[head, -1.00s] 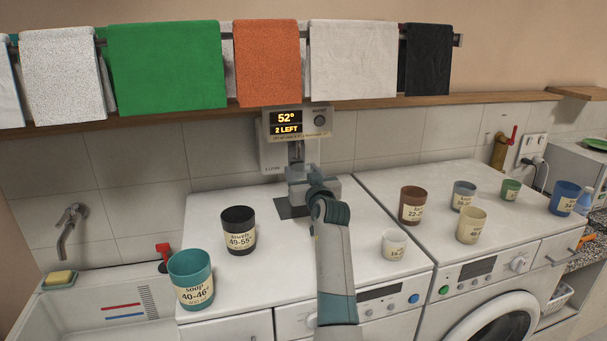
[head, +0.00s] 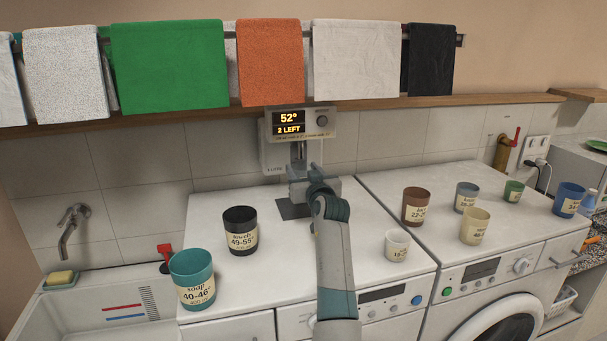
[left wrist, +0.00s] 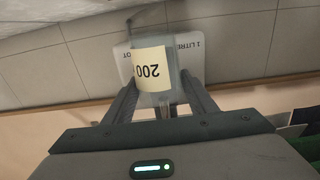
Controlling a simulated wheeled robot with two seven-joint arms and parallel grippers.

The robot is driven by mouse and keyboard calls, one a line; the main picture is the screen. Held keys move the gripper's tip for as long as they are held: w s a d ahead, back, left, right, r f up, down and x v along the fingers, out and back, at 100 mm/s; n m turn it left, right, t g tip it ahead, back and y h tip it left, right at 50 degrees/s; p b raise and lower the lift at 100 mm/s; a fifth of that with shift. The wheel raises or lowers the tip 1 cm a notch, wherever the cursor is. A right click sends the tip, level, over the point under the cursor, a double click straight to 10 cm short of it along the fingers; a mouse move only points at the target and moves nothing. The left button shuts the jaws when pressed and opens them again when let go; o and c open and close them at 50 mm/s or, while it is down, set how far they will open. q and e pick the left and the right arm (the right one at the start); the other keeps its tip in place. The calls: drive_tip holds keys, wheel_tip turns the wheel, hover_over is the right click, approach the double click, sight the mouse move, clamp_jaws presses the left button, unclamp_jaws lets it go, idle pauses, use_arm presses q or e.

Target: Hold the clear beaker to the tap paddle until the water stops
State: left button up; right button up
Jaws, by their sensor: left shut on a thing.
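The dispenser (head: 277,157) stands against the tiled wall at the back of the left machine, its display (head: 289,122) reading 52° and 2 LEFT. My left gripper (head: 302,180) is at the dispenser's spout, mostly hidden behind its own wrist. In the left wrist view, it is shut on the clear beaker (left wrist: 169,46), which has a pale label reading 200, upside down in that picture. The dispenser's front shows behind the beaker. I cannot make out the paddle, its contact with the beaker, or any running water. My right gripper is not in view.
A teal soap cup (head: 192,280), a black towels cup (head: 240,231) and a small white cup (head: 397,245) stand on the left machine top. Several more cups, including a brown one (head: 415,206), stand on the right machine. Towels hang above the shelf (head: 200,120).

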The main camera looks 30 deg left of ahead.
sight(306, 175)
use_arm(q)
drive_tip(key=shift+b+x, duration=0.5)
drive_tip(key=shift+x, duration=0.4)
drive_tip(key=shift+s+d, duration=0.15)
idle(0.9)
drive_tip(key=shift+p+v, duration=0.4)
drive_tip(key=shift+v, duration=1.75)
drive_tip(key=shift+s+d, duration=0.1)
drive_tip(key=shift+d, duration=0.05)
drive_tip(key=shift+s+d, duration=0.1)
